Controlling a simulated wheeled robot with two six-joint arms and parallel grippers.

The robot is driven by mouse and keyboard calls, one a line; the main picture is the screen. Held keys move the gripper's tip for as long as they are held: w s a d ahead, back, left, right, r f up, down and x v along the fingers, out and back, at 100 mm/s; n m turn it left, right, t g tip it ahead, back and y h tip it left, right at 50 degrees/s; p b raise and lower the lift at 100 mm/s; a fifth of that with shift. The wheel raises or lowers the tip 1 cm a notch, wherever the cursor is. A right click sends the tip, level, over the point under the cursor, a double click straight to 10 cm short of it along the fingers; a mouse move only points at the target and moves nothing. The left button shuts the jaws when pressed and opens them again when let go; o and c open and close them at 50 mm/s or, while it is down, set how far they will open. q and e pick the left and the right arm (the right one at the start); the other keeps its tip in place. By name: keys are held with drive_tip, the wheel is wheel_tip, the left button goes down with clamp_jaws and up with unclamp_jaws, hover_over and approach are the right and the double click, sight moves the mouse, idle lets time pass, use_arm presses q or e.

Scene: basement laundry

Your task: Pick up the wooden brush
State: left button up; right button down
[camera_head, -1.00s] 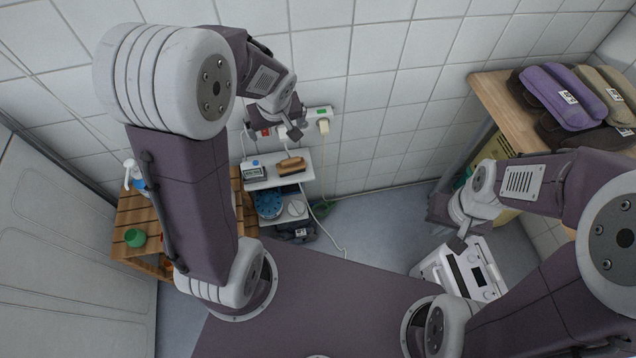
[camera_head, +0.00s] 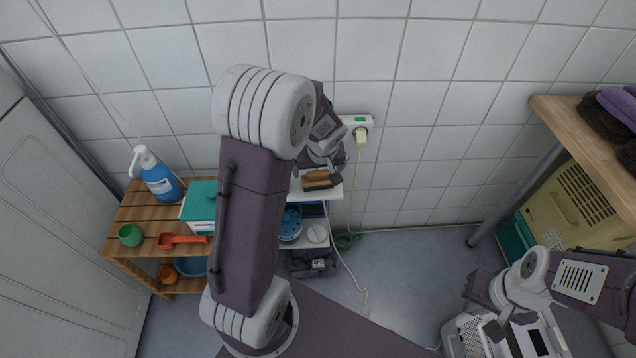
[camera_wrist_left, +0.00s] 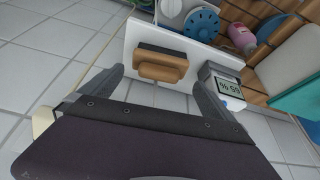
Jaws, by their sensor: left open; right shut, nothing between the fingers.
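The wooden brush (camera_head: 318,179) lies on the white shelf top (camera_head: 331,202) by the tiled wall, with a tan wooden body and a dark bristle side. In the left wrist view the brush (camera_wrist_left: 163,67) lies beyond my open fingers, roughly centred between them. My left gripper (camera_head: 316,174) is open and close to the brush; its fingers (camera_wrist_left: 155,90) hold nothing. Whether they touch the shelf I cannot tell. My right gripper (camera_head: 494,326) is shut and empty, low at the right, over a white appliance (camera_head: 535,341).
A small digital display (camera_wrist_left: 227,87) stands beside the brush on the shelf. A wall socket with a plug (camera_head: 361,133) and hanging cord is right of it. A slatted wooden rack (camera_head: 143,214) with a blue spray bottle (camera_head: 160,180) is at the left. Floor between is mostly clear.

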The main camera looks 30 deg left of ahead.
sight(318, 171)
use_arm(q)
drive_tip(key=b+x, duration=0.1)
drive_tip(key=x, duration=0.3)
drive_tip(key=shift+w+f+b, duration=0.15)
drive_tip(key=shift+f+b, duration=0.1)
drive_tip(key=shift+b, duration=0.1)
drive_tip(key=shift+r, duration=0.1)
drive_tip(key=c, duration=1.2)
drive_tip(key=shift+o, duration=0.2)
drive_tip(key=shift+r, duration=0.1)
drive_tip(key=shift+r+p, duration=0.35)
drive_tip(key=shift+p, duration=0.1)
drive_tip(key=r+p, duration=0.1)
drive_tip(key=r, duration=0.1)
drive_tip(key=r+p, duration=0.1)
drive_tip(key=r, duration=0.1)
drive_tip(key=shift+d+p, duration=0.3)
drive_tip(key=shift+d, duration=0.1)
drive_tip(key=d+r+p, duration=0.3)
drive_tip(key=d+r, duration=0.3)
drive_tip(key=d, duration=0.5)
drive_tip(key=shift+w, duration=0.1)
